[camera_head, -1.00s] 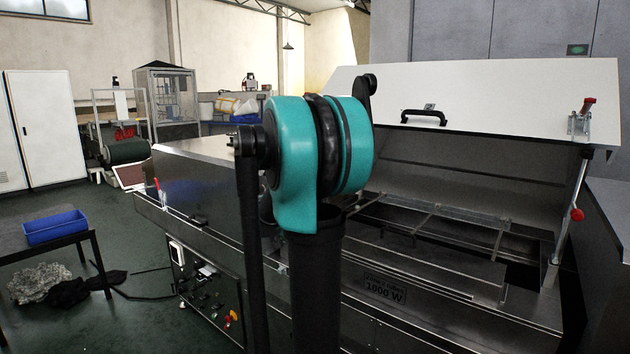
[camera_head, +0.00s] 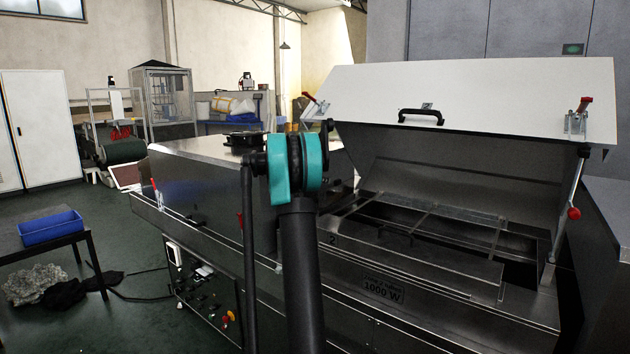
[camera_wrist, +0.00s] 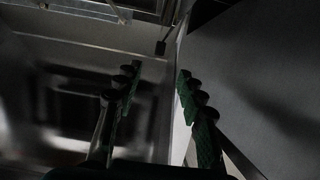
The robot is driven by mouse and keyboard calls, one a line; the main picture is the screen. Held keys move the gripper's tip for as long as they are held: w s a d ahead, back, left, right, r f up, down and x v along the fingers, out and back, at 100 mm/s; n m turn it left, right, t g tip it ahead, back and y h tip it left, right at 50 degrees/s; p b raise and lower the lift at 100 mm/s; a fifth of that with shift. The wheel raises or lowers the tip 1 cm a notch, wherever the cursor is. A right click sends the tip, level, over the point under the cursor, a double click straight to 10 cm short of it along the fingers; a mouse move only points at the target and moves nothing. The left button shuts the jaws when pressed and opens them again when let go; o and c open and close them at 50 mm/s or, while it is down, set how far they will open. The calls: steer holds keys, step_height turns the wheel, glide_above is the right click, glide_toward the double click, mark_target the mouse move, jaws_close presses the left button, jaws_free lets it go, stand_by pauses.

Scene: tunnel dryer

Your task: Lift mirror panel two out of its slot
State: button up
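A long, low metal panel marked "2" (camera_head: 420,258) sits along the front of the open dryer bay, above the "1000 W" label. I take it for mirror panel two; it appears seated in place. Its left end is partly behind my arm in the head view. My gripper (camera_wrist: 158,80) shows in the wrist view with its two dark green fingers apart and nothing clearly held between them. A pale narrow edge runs close beside the right finger; I cannot tell whether they touch. A shiny surface (camera_wrist: 60,115) with dark reflections lies left of the fingers. The head view hides my gripper.
The dryer's white lid (camera_head: 480,90) stands open above the bay, with a black handle. A strut with a red knob (camera_head: 574,213) supports its right side. Metal frame bars cross the bay. A blue bin (camera_head: 52,228) sits on a table at left.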

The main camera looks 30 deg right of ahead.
mark_target(335, 183)
steer(key=x, duration=1.3)
steer(key=shift+w+f, duration=0.1)
steer(key=shift+w, duration=0.05)
jaws_close()
